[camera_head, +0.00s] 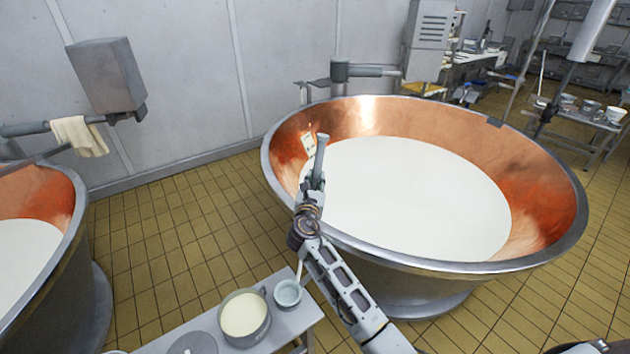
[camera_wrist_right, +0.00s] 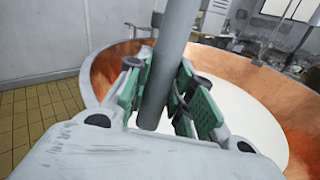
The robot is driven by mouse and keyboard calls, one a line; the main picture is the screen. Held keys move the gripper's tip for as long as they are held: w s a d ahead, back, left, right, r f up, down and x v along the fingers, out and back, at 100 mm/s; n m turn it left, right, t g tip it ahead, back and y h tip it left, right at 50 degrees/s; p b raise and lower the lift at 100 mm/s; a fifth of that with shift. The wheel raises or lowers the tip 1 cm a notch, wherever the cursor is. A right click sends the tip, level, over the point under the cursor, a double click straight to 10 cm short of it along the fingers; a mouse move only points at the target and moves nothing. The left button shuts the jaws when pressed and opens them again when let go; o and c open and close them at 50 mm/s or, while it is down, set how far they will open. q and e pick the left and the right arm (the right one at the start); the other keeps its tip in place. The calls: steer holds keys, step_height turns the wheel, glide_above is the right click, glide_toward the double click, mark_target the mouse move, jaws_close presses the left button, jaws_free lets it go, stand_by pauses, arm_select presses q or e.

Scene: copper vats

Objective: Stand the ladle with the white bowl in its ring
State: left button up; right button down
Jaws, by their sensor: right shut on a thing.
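My right gripper (camera_head: 316,180) is above the near-left rim of the big copper vat. It is shut on a grey round rod (camera_head: 321,152), which fills the space between the green pads in the wrist view (camera_wrist_right: 168,65). I cannot make out the ring. My left gripper is out of view.
The big copper vat (camera_head: 545,252) holds white liquid. A pot (camera_head: 262,335) of pale liquid stands on the bench (camera_head: 300,318) beside the bowl. A second vat (camera_head: 68,262) is at the left. Tiled floor (camera_head: 170,240) lies free between the vats.

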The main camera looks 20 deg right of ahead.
steer(key=c, duration=1.1)
jaws_free()
steer(key=shift+c, duration=0.2)
steer(key=v, duration=1.2)
steer(key=shift+f, duration=0.1)
